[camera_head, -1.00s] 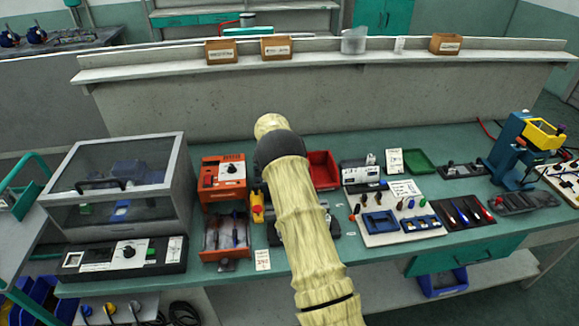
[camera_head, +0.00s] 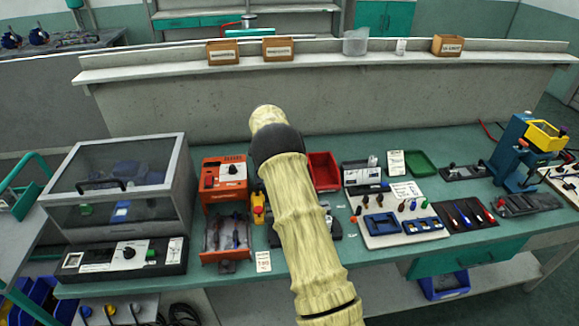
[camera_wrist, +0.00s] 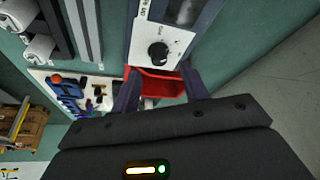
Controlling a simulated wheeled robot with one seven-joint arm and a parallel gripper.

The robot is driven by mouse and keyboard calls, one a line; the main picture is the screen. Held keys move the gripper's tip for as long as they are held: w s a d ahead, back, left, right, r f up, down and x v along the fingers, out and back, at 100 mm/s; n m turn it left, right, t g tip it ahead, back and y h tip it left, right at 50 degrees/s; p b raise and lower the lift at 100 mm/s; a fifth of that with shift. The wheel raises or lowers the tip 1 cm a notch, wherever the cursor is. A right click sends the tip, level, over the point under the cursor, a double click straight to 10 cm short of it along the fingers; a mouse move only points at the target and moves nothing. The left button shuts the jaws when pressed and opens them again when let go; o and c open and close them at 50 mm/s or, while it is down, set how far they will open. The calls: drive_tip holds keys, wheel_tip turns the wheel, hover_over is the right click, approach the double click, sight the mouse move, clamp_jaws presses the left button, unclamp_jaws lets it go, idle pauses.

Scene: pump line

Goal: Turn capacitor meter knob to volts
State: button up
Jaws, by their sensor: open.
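In the wrist view, a meter with a pale front panel, a dark rim and a dark screen shows a round black knob (camera_wrist: 158,53). Small print surrounds the knob, too blurred to read its setting. My gripper (camera_wrist: 160,90) is open and empty. Its two dark fingers point toward the meter's panel (camera_wrist: 146,33), one to each side below the knob in the picture. The knob appears beyond the fingertips, with no contact visible. In the head view, my arm hides the gripper, and I cannot pick out this meter for sure.
A red bin (camera_head: 323,171) stands right of my arm; red also shows between my fingers. An orange unit (camera_head: 225,172) and a yellow-and-red switch box (camera_head: 258,208) stand left. A white tool board (camera_head: 375,238) lies right. Bare bench lies behind.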

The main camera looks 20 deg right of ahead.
drive_tip(key=b+v, duration=0.1)
drive_tip(key=v, duration=1.2)
drive_tip(key=s+a+n+y+p, duration=0.1)
drive_tip(key=s+a+n, duration=0.3)
drive_tip(key=s, duration=0.8)
drive_tip(key=s+a+f+n+t+y+p, duration=0.1)
drive_tip(key=s+a+n, duration=0.4)
drive_tip(key=s, duration=0.6)
drive_tip(key=s+a+f+n+y+p, duration=0.1)
drive_tip(key=s+a+n, duration=0.3)
drive_tip(key=s, duration=0.8)
drive_tip(key=shift+s+a+n+y+p, duration=0.35)
drive_tip(key=shift+n+y, duration=0.35)
drive_tip(key=shift+n, duration=0.4)
drive_tip(key=shift+f, duration=0.15)
